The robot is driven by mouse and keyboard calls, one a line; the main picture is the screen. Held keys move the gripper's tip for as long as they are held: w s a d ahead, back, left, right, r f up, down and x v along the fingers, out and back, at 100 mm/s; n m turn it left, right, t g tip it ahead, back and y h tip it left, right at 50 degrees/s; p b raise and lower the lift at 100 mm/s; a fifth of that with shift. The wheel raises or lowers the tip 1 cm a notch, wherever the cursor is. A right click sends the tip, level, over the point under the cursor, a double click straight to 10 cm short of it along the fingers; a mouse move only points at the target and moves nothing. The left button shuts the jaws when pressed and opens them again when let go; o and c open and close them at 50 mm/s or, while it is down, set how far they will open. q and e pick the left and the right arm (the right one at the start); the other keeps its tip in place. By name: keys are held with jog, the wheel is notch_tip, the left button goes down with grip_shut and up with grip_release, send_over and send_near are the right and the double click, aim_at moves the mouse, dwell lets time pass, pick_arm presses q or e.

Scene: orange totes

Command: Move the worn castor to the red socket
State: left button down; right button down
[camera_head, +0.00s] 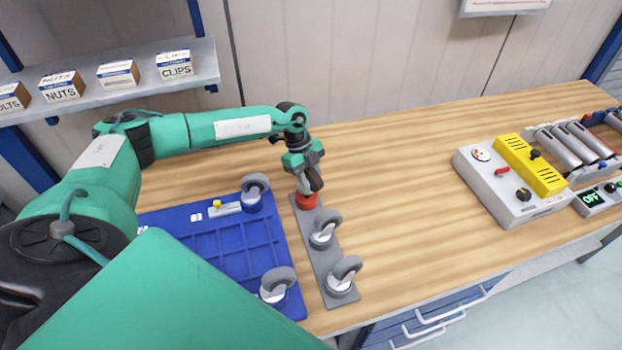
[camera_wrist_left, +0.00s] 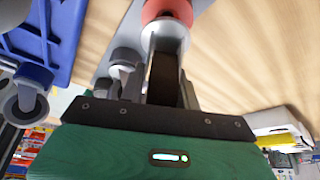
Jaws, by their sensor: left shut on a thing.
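The worn castor (camera_head: 316,181) has a dark brown wheel and is upright, stem down, at the red socket (camera_head: 306,202) at the far end of a grey strip (camera_head: 318,258). My left gripper (camera_head: 306,170) is above the socket and shut on this castor. In the left wrist view the brown wheel (camera_wrist_left: 163,78) sits between the fingers, with its pale mount against or just over the red socket (camera_wrist_left: 163,8). I cannot tell whether it is fully seated. My right gripper is not in view.
Two grey castors (camera_head: 325,229) (camera_head: 343,275) stand on the strip's nearer sockets. A blue tray (camera_head: 285,240) to the left holds two more grey castors (camera_head: 255,190) (camera_head: 277,283). A grey-and-yellow control box (camera_head: 510,195) stands at right. The bench between is clear.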

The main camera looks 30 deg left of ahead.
pick_arm(q)
jog(key=shift+f+b, duration=0.3)
jog(key=shift+f, duration=1)
jog(key=shift+f, duration=0.25)
jog(key=c, duration=0.9)
grip_release()
jog(key=p+v, duration=0.8)
jog(key=v, duration=0.5)
jog(key=shift+a+r, duration=0.1)
jog(key=shift+r, duration=0.25)
